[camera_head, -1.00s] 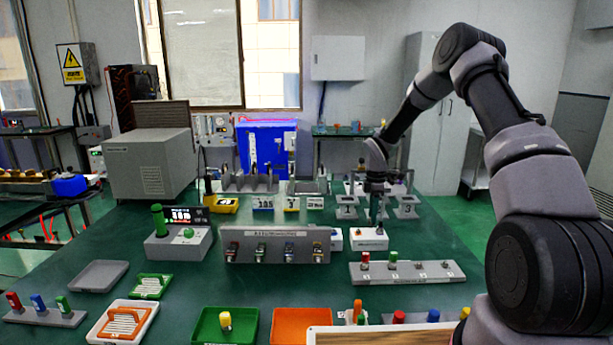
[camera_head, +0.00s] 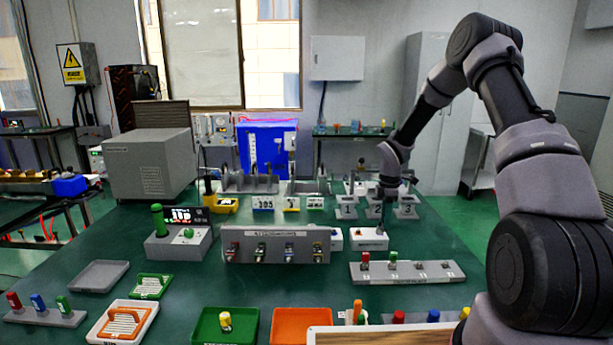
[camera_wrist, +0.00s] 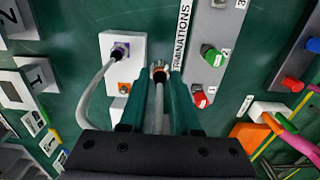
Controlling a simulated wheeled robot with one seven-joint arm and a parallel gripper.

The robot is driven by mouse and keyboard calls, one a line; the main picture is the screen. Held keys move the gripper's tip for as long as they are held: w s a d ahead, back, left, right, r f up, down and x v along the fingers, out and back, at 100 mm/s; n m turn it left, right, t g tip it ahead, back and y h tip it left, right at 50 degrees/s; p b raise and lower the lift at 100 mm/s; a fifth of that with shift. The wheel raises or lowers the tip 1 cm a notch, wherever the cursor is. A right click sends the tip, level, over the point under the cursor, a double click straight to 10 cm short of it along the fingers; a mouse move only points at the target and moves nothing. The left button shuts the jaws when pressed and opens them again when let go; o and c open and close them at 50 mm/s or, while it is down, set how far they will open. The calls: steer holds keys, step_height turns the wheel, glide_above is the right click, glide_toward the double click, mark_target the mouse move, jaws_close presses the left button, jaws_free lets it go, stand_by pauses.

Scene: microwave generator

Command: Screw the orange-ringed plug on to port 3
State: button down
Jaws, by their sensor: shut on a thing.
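My gripper (camera_wrist: 158,76) is shut on the orange-ringed plug (camera_wrist: 159,70), whose end shows between the green fingertips in the wrist view. A grey cable runs back from it between the fingers. In the head view my gripper (camera_head: 383,217) points down over the white box (camera_head: 368,240), and the plug is too small to make out there. Port 3 (camera_head: 407,208) is the rightmost of the numbered grey stands, behind and to the right of my gripper. I cannot tell whether the plug touches anything.
Port 1 (camera_head: 347,208) and port 2 (camera_head: 374,207) stand left of port 3. A purple-ringed connector (camera_wrist: 120,51) with a grey cable sits on the white box beside my fingers. A grey rail (camera_head: 408,272) with red and green caps lies to the front right.

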steer(key=shift+s+d+f, duration=0.15)
steer(key=shift+s+d, duration=0.7)
steer(key=shift+d, duration=0.05)
steer(key=shift+s+d+f, duration=0.1)
steer(key=shift+s+d, duration=0.75)
steer(key=shift+d, duration=0.05)
steer(key=shift+d, duration=0.1)
steer(key=shift+s+d+f, duration=0.2)
steer(key=shift+s+d, duration=1.5)
steer(key=shift+d, duration=0.05)
steer(key=s+d, duration=0.2)
steer(key=shift+s+d+f, duration=0.15)
steer(key=shift+s+d, duration=0.1)
steer(key=shift+d, duration=0.15)
steer(key=shift+f, duration=0.1)
steer(key=shift+f, duration=2.85)
steer(key=shift+f, duration=0.45)
